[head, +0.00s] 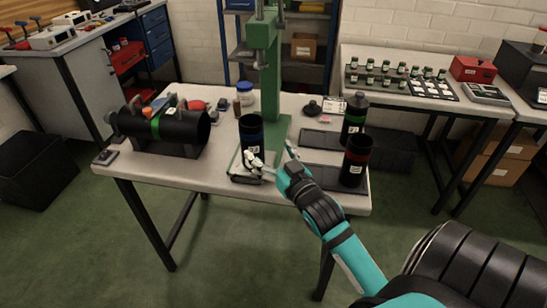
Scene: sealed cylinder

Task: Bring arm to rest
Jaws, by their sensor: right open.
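My right arm (355,262) is teal and black and reaches in from the lower right to the table. My right gripper (270,153) is open and low at the front of the green press (272,88). One finger lies close to a black cylinder with a blue band (251,134) standing on the press base. I see nothing between the fingers, and I cannot tell whether that finger touches the cylinder. My left gripper is not in view.
A black cylinder with a red band (356,162) and one with a green band (353,121) stand right of the gripper. A black horizontal cylinder (182,131) rests in a cradle at left.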

